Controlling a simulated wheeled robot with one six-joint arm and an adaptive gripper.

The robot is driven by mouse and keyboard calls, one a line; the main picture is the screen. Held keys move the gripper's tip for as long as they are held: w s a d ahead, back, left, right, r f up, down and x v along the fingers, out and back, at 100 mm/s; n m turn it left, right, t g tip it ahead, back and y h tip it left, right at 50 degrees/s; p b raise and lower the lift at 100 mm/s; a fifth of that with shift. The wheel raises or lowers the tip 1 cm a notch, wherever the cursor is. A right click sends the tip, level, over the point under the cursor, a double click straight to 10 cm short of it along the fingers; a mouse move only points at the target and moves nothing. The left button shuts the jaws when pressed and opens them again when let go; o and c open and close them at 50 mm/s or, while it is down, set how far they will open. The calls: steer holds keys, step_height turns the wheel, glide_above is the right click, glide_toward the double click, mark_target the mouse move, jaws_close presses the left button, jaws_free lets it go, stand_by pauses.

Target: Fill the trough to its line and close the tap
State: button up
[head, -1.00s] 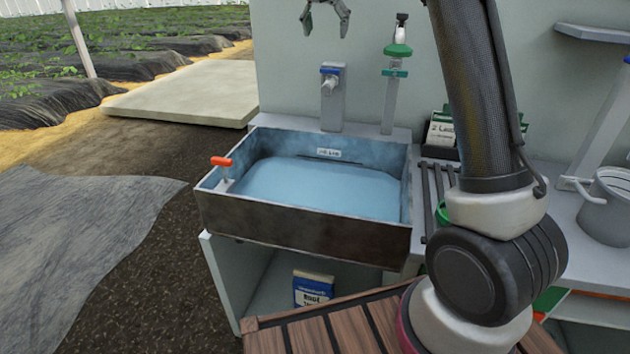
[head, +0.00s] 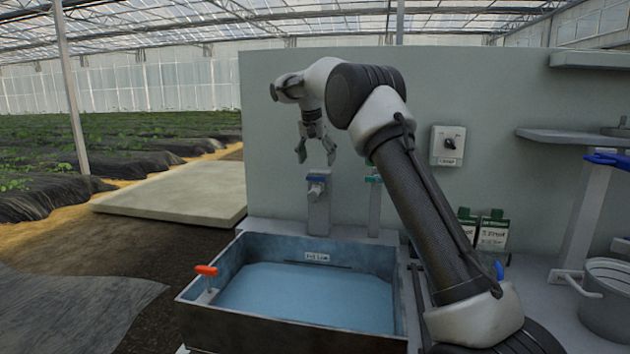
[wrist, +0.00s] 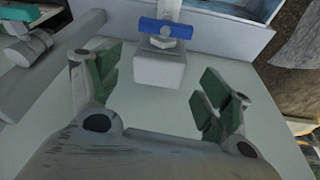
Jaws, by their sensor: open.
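The dark-walled trough (head: 290,335) holds blue water (head: 310,295). A fill line label (head: 317,257) is on its back inner wall; the water surface looks close below it, but I cannot tell the exact gap. The tap (head: 320,190), with a blue handle (head: 316,177), stands on a grey post behind the trough. No stream shows at its spout. In the wrist view the blue handle (wrist: 165,28) lies crosswise. My gripper (head: 316,160) is open and empty just above the tap. Its green-padded fingers (wrist: 160,75) are apart, with the handle ahead of them, not between them.
An orange-handled fitting (head: 206,270) sits at the trough's left corner. A second post with a teal collar (head: 374,179) stands right of the tap, partly behind my arm. A grey pot (head: 606,310) is at far right. A switch box (head: 447,146) is on the back panel.

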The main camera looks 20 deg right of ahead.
mark_target(316, 181)
steer(key=shift+w+d+f+g+y, duration=0.15)
steer(key=shift+w+d+f, duration=0.1)
steer(key=shift+w, duration=0.15)
steer(key=shift+w+d+f+g+y, duration=0.15)
steer(key=shift+w+f, duration=0.05)
steer(key=shift+w, duration=0.2)
steer(key=shift+r+g+y, duration=0.15)
steer(key=shift+g+y, duration=0.15)
steer(key=shift+n+g+y, duration=0.5)
steer(key=shift+n, duration=0.2)
steer(key=s+r, duration=0.1)
steer(key=s+a+r, duration=0.1)
steer(key=s+r, duration=0.1)
steer(key=r, duration=0.1)
steer(key=shift+s+a, duration=0.25)
steer(key=shift+a, duration=0.15)
steer(key=shift+s+f, duration=0.2)
steer(key=shift+s, duration=0.05)
steer(key=shift+f, duration=3.75)
